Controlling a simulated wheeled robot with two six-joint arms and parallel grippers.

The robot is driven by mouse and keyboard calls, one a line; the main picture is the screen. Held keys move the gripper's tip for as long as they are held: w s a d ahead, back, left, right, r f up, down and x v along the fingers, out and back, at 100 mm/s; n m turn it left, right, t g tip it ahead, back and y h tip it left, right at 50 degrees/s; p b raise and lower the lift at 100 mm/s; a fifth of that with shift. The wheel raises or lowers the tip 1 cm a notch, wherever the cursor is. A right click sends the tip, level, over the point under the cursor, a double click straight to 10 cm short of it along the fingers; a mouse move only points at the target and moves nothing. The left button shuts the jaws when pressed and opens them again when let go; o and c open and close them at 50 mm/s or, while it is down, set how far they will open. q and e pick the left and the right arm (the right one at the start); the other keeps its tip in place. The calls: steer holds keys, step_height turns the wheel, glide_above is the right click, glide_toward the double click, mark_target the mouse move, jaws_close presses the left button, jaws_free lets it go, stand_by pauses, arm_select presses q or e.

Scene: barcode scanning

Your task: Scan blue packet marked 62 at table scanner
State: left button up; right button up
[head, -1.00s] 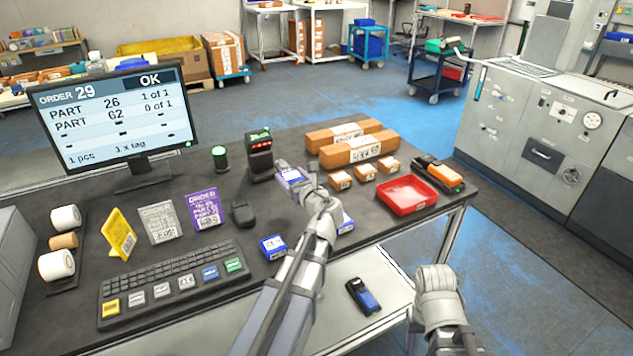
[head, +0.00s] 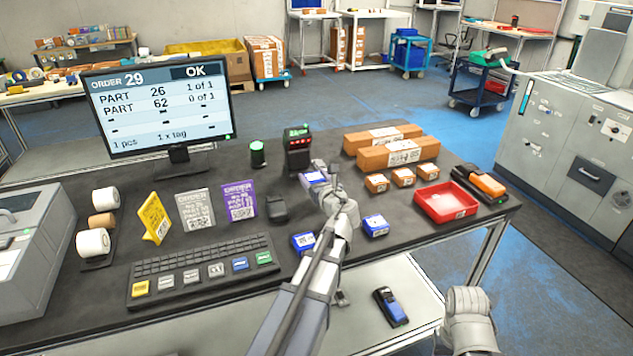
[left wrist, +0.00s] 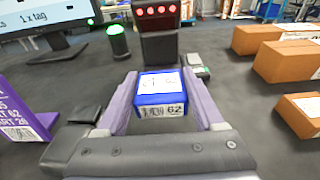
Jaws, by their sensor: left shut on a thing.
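The blue packet marked 62 (left wrist: 160,90) is held between the fingers of my left gripper (left wrist: 162,105), with its white label up and the 62 and barcode facing the wrist camera. In the head view the left gripper (head: 322,180) holds the packet (head: 313,178) just in front of the table scanner (head: 298,148). The scanner also shows in the left wrist view (left wrist: 158,45) with a row of red lights, straight beyond the packet and apart from it. The monitor (head: 160,108) reads part 26 1 of 1 and part 62 0 of 1. My right gripper (head: 468,310) is at the lower right; its fingers are unclear.
Two more blue packets (head: 304,242) (head: 375,226) lie near the table's front edge. Brown boxes (head: 398,152) and a red tray (head: 445,203) are to the right. A green-lit cylinder (head: 258,154) stands left of the scanner. A keyboard (head: 200,270) lies in front.

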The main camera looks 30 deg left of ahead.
arm_select(q)
steer(key=shift+w+a+f+b, duration=0.3)
steer(key=shift+a+f, duration=0.05)
steer(key=shift+f, duration=0.15)
steer(key=shift+w+a+f+b, duration=0.25)
steer(key=shift+w+a+f, duration=0.05)
steer(key=shift+f, duration=0.15)
steer(key=s+d+r+p, duration=0.8)
steer(key=d+r+p, duration=0.2)
steer(key=shift+s, duration=0.25)
step_height(320, 180, up, 3)
steer(key=p, duration=0.2)
steer(key=shift+f+p, duration=0.15)
steer(key=shift+p, duration=0.15)
